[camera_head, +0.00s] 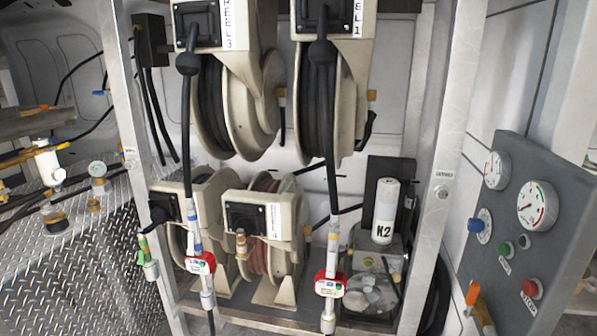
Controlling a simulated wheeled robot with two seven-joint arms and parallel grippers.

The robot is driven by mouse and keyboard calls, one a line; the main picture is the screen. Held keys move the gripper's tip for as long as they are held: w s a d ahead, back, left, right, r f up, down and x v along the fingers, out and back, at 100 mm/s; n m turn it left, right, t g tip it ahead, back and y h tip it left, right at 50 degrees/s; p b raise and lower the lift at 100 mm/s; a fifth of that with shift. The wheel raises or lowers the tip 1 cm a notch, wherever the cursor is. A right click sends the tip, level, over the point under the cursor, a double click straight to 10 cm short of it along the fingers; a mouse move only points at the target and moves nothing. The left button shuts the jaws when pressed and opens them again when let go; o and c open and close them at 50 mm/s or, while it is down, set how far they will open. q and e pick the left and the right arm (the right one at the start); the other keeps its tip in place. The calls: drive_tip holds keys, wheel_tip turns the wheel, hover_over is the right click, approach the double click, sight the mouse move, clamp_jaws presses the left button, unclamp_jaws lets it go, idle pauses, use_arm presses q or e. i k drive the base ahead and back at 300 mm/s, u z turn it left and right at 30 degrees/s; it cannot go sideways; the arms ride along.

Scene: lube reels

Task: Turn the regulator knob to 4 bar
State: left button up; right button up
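A grey control panel (506,262) is on the right side. I cannot read the pressure values. Neither of my grippers shows in the head view, and nothing touches the knob.
An orange handle (473,293) sits at the panel's lower left. A metal post (443,180) stands left of the panel. Hose reels (335,100) fill the middle.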

sight(474, 225)
drive_tip(key=z, duration=1.55)
drive_tip(key=k, duration=0.35)
drive_tip(key=u, duration=1.55)
drive_tip(key=i, duration=1.15)
drive_tip(key=z, duration=0.55)
drive_tip(key=i, duration=0.85)
drive_tip(key=z, duration=0.8)
